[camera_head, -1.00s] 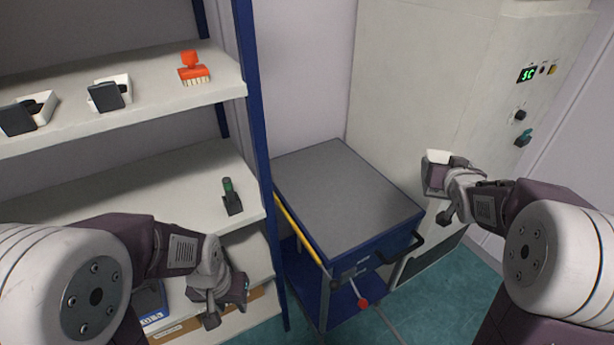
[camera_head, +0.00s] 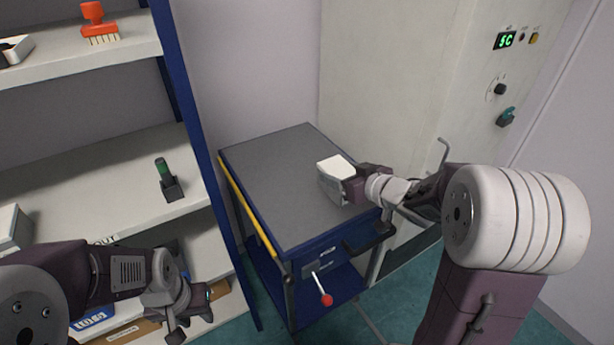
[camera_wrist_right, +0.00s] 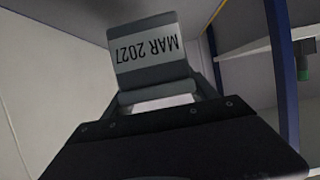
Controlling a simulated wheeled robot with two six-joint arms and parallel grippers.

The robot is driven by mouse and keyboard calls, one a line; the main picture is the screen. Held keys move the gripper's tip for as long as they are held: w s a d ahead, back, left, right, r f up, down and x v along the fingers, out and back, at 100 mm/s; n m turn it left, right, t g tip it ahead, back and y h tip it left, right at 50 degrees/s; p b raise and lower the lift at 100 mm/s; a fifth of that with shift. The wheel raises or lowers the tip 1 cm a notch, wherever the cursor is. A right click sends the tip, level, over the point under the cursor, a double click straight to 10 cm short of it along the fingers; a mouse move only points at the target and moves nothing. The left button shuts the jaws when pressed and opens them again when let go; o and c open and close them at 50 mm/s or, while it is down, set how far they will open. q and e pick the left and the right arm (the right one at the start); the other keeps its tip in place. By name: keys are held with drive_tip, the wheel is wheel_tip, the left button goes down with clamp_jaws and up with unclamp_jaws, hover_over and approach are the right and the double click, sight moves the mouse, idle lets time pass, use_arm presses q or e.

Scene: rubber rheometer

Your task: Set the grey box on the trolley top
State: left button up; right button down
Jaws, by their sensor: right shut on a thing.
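The grey box (camera_head: 330,180) is in my right gripper (camera_head: 350,184), over the right part of the trolley top (camera_head: 282,180). Its upper face looks white in the head view; I cannot tell whether its underside touches the top. In the right wrist view the box (camera_wrist_right: 150,72) carries a pale label reading MAR 2027, upside down, and sits between the jaws. The trolley is blue with a flat, otherwise bare grey top. My left gripper (camera_head: 198,298) is low by the lower shelves, away from the trolley; its jaws are too unclear to read.
A shelf rack with a blue post (camera_head: 196,130) stands left of the trolley. A green-topped item (camera_head: 168,180) and an orange brush (camera_head: 98,24) are on its shelves. A tall pale cabinet (camera_head: 390,80) stands behind right. A red-knobbed lever (camera_head: 326,299) sticks out in front.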

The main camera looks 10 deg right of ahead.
drive_tip(key=w+f+b, duration=0.1)
drive_tip(key=w+f, duration=0.2)
drive_tip(key=w+a+f+b, duration=0.1)
drive_tip(key=w+f+b, duration=0.1)
drive_tip(key=w+f, duration=0.1)
drive_tip(key=w+a+f+b, duration=0.1)
drive_tip(key=w+f, duration=0.3)
drive_tip(key=shift+a+f+b, duration=0.15)
drive_tip(key=shift+f+b, duration=0.05)
drive_tip(key=shift+b, duration=0.1)
drive_tip(key=shift+w+r, duration=0.1)
drive_tip(key=shift+c, duration=1.3)
unclamp_jaws()
drive_tip(key=shift+f, duration=0.2)
